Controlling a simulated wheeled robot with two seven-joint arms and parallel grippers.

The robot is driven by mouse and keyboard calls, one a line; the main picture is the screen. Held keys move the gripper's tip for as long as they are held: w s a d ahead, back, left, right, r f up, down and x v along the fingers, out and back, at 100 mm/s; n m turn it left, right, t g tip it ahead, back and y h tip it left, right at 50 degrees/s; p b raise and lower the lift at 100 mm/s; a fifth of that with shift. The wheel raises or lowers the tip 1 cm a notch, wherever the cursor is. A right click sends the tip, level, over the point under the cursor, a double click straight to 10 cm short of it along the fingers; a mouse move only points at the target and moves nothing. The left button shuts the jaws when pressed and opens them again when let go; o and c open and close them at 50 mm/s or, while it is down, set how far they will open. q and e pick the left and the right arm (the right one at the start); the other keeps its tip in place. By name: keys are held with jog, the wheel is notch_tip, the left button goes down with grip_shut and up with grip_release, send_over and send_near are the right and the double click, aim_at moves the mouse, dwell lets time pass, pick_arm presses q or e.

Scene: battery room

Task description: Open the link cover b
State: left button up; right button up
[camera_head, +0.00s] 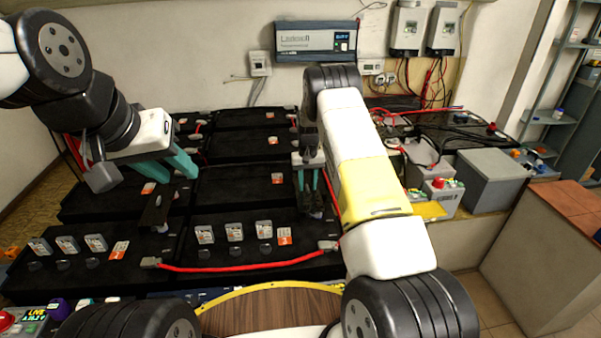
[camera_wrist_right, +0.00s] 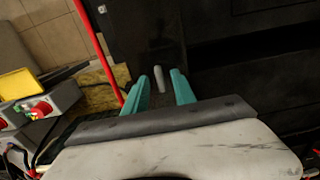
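No label marks link cover b, so I cannot tell for certain which part it is. A dark upright flap (camera_head: 312,201) shows at the right gripper's fingertips and may be a link cover. A similar dark flap (camera_head: 157,207) shows below the left gripper. My left gripper (camera_head: 170,172) is open and empty above the black batteries, its teal fingers apart. My right gripper (camera_head: 310,186) points down over the batteries. In the right wrist view my right gripper (camera_wrist_right: 158,85) has its fingers apart, with a small grey peg (camera_wrist_right: 158,77) showing between them. Contact is unclear.
Black battery blocks (camera_head: 235,185) fill the bench. A red cable (camera_head: 240,267) runs along the front between two grey end connectors. Several small labelled grey parts (camera_head: 234,232) stand on the front batteries. Grey boxes (camera_head: 490,178) stand to the right, with red cables nearby.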

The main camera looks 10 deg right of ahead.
jog(key=shift+c, duration=0.2)
grip_shut()
jog(key=shift+a, duration=0.1)
dwell(1.1)
